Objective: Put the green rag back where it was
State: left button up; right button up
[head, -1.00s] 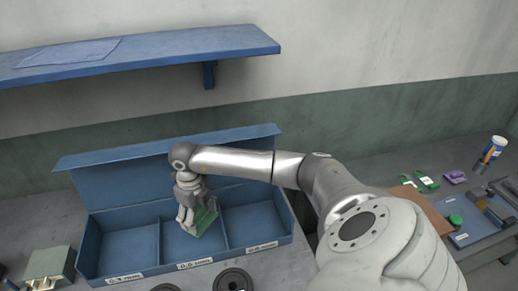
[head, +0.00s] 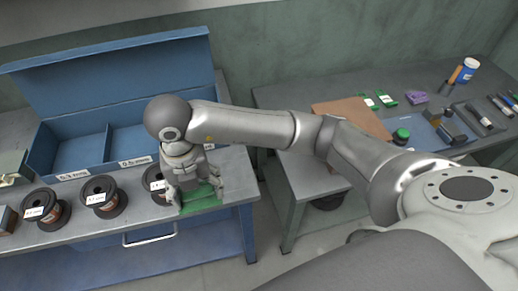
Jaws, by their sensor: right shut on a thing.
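The green rag (head: 201,199) is in my right gripper (head: 196,193), at the right end of the workbench near its front edge. The gripper points down and is shut on the rag, with a finger on either side. I cannot tell whether the rag touches the bench top. The open blue box (head: 81,133) with compartments and a raised lid stands behind and to the left; my right arm hides its right part. My left gripper is not in view.
Copper spools (head: 106,197) line the bench front; the rightmost (head: 152,178) is partly hidden by my gripper. A gap separates this bench from another table, which holds a brown board (head: 350,118), a green-capped jar (head: 401,135), a purple item (head: 417,96) and a blue can (head: 467,70).

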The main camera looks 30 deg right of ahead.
jog(key=shift+s+d+r, duration=0.1)
jog(key=shift+s+d, duration=0.05)
jog(key=shift+s, duration=0.45)
jog(key=shift+d, duration=0.3)
jog(key=w+d+f+p, duration=0.2)
jog(key=w+d+f, duration=0.25)
jog(key=w, duration=0.25)
jog(key=p, duration=0.2)
send_over(222, 180)
jog(key=f, duration=0.4)
jog(key=shift+s+a+f, duration=0.1)
jog(key=shift+s+a, duration=0.2)
jog(key=shift+w+d+f, duration=0.2)
jog(key=shift+w+f, duration=0.15)
jog(key=shift+f, duration=0.15)
notch_tip(222, 180, down, 3)
jog(key=shift+d+f+p, duration=0.1)
jog(key=shift+p, duration=0.2)
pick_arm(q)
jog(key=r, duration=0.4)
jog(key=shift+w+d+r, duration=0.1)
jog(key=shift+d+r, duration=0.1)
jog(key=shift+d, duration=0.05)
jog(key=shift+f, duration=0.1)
pick_arm(e)
jog(key=shift+f, duration=0.15)
